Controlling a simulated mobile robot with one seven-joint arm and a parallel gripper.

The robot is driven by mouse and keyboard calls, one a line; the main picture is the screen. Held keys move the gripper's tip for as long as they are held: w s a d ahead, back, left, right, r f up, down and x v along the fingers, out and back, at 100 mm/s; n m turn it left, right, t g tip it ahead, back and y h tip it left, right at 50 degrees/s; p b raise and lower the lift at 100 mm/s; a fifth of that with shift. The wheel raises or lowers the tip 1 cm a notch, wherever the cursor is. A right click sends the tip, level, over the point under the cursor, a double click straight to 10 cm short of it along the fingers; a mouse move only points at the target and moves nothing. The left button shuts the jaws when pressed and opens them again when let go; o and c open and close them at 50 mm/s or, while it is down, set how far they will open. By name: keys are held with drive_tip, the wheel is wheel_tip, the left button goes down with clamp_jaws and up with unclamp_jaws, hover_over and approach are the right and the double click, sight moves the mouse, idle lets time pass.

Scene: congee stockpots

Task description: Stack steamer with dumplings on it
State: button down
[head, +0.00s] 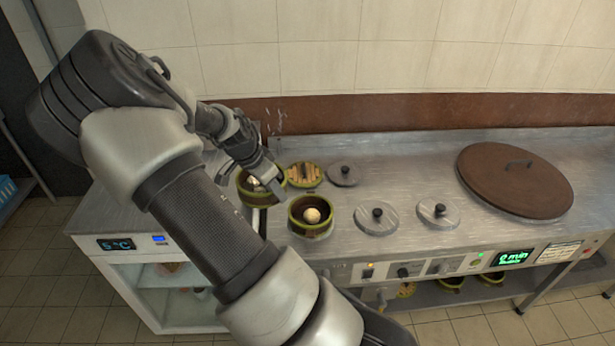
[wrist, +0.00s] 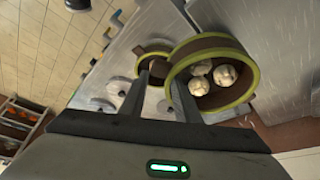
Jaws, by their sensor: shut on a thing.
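A round green-and-brown steamer (head: 246,192) holding pale dumplings is at the left end of the counter. In the wrist view this steamer (wrist: 254,75) shows three dumplings inside. My gripper (head: 276,186) is shut on its side wall; the fingers (wrist: 160,80) show beside its rim. My arm hides part of it in the head view, and I cannot tell whether it is lifted. A second steamer (head: 296,226), with one round pale bun visible, stands just to its front right. A steamer with a slatted floor (head: 316,182) is behind.
Round grey lids with black knobs (head: 377,220), (head: 438,214), (head: 343,175) lie on the steel counter (head: 400,180). A large brown lid (head: 515,180) covers the right part. Below left is an open-fronted cooler (head: 150,290). A tiled wall rises behind.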

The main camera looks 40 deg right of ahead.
drive_tip(key=s+d+f+m+g+p, duration=0.2)
drive_tip(key=s+d+f+m+p, duration=0.15)
drive_tip(key=s+d+m, duration=0.35)
drive_tip(key=shift+n, duration=0.5)
drive_tip(key=shift+w+d+f+b, duration=0.25)
drive_tip(key=shift+f+b, duration=0.2)
drive_tip(key=shift+f, duration=0.5)
drive_tip(key=shift+w+d+f+b, duration=0.3)
drive_tip(key=shift+f+b, duration=0.15)
drive_tip(key=shift+f, duration=0.55)
drive_tip(key=shift+w+d+f+b, duration=0.25)
drive_tip(key=shift+f+b, duration=0.2)
drive_tip(key=shift+f, duration=0.5)
drive_tip(key=shift+f+b, duration=0.65)
drive_tip(key=shift+b, duration=0.15)
drive_tip(key=c, duration=1.6)
unclamp_jaws()
drive_tip(key=p+v, duration=0.6)
drive_tip(key=v, duration=0.5)
drive_tip(key=shift+d+r, duration=0.15)
drive_tip(key=shift+d, duration=0.05)
